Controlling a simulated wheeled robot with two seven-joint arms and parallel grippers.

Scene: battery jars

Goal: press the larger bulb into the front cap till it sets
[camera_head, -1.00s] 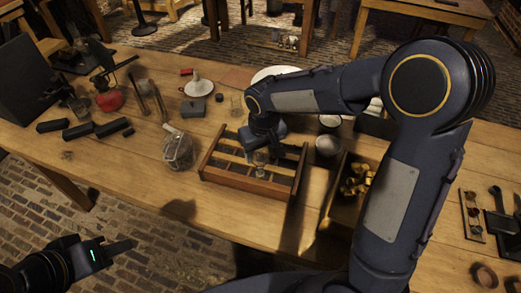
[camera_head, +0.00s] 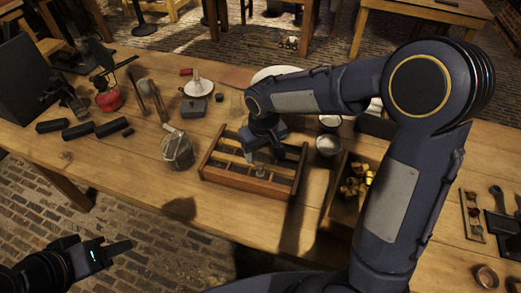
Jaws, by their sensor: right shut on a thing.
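My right gripper (camera_head: 267,147) reaches down over the wooden rack (camera_head: 245,187), which stands near the table's front edge. It is shut on a small, clear, glass-like piece (camera_head: 260,168), apparently the bulb, held low at the rack's middle. The gripper and arm partly cover it. I cannot make out the front cap, or whether the bulb touches one. My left gripper (camera_head: 118,249) is at the lower left, off the table's front edge and far from the rack. Its finger gap is not clear.
A glass jar (camera_head: 178,152) stands left of the rack. Several dark blocks (camera_head: 79,131) lie further left. The table front (camera_head: 130,165) is mostly bare there.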

